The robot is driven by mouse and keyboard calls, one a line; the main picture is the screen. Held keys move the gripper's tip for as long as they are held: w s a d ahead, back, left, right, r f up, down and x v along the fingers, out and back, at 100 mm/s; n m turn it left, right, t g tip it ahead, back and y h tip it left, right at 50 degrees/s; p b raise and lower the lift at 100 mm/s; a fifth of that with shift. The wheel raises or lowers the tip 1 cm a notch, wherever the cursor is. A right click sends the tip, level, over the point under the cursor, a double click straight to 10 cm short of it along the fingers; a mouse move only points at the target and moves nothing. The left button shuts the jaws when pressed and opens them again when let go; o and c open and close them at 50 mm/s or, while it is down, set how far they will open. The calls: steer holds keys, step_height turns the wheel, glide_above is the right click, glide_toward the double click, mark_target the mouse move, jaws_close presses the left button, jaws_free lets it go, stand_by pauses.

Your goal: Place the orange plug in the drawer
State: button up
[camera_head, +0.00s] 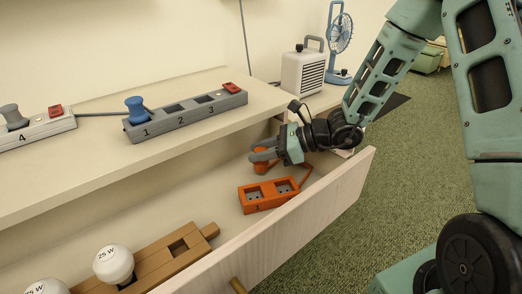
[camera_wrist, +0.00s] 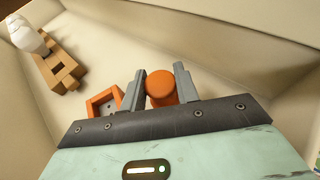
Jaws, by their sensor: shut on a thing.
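The orange plug (camera_wrist: 160,84) is between the two grey fingers of my gripper (camera_wrist: 160,90) in the wrist view. In the head view my gripper (camera_head: 264,155) is shut on the orange plug (camera_head: 262,166), inside the open drawer (camera_head: 290,225) near its right end. I cannot tell whether the plug touches the drawer floor. An orange socket block (camera_head: 268,206) lies in the drawer just in front of the gripper, and its corner shows in the wrist view (camera_wrist: 103,101).
A wooden holder (camera_head: 150,262) with white bulbs (camera_head: 113,263) lies in the drawer's left part. A grey power strip (camera_head: 186,118) with a blue plug (camera_head: 136,109) sits on the top. A heater (camera_head: 302,72) and blue fan (camera_head: 340,35) stand behind. The drawer's front wall rises nearby.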

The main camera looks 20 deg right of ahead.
steer(key=o, duration=1)
steer(key=shift+r, duration=0.3)
steer(key=shift+r+p+v, duration=0.2)
steer(key=shift+p+v, duration=0.6)
steer(key=shift+v, duration=2.3)
steer(key=shift+r+p+v, duration=0.2)
steer(key=shift+p+v, duration=0.6)
steer(key=shift+v, duration=2.25)
steer(key=shift+w+a, duration=0.1)
steer(key=shift+a, duration=0.05)
